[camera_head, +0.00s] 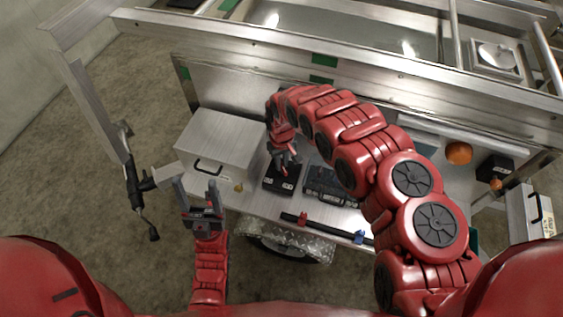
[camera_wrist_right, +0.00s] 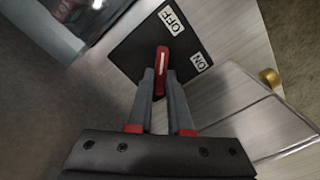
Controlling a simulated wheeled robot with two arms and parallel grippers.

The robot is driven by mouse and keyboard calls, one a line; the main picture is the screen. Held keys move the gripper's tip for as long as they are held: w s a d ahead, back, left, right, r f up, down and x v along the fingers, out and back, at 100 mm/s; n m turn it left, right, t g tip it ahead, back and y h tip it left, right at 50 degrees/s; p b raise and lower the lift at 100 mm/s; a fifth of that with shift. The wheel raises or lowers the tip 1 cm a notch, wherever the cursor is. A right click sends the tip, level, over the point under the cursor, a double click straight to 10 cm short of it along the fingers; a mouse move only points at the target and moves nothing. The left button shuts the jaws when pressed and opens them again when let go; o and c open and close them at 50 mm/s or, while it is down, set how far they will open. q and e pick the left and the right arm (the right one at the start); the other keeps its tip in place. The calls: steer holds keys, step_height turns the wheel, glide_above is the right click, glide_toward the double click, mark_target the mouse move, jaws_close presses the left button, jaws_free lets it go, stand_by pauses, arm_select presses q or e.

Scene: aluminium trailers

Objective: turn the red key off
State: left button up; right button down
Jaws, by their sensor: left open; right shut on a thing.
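The red key (camera_wrist_right: 161,60), with a white stripe, stands on a black switch plate (camera_wrist_right: 130,50) in the right wrist view. The plate carries an OFF label (camera_wrist_right: 172,21) near its upper edge and an ON label (camera_wrist_right: 200,62) to the lower right. My right gripper (camera_wrist_right: 161,82) is shut on the red key, a finger on each side. The stripe runs roughly up the picture, nearer OFF than ON in direction. In the head view the plate (camera_head: 282,180) lies under my right gripper (camera_head: 286,162), which hides the key. My left gripper (camera_head: 200,192) is open and empty, left of the plate.
A metal box with a black handle (camera_head: 208,166) stands left of the plate. A dark case (camera_head: 325,182) sits right of it. An orange ball (camera_head: 458,153) lies farther right. The trailer rail (camera_head: 350,62) crosses behind. Floor (camera_head: 130,90) is open at left.

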stand_by(0.3)
steer(key=c, duration=0.8)
jaws_free()
steer(key=shift+c, duration=0.2)
step_height(320, 180, up, 6)
steer(key=shift+f+b, duration=0.2)
steer(key=shift+b, duration=0.25)
step_height(320, 180, up, 5)
steer(key=p, duration=0.1)
step_height(320, 180, up, 6)
steer(key=p, duration=0.6)
glide_above(282, 164)
steer(key=shift+s+a+r+p, duration=0.1)
steer(key=shift+r+p, duration=0.35)
steer(key=shift+p, duration=0.25)
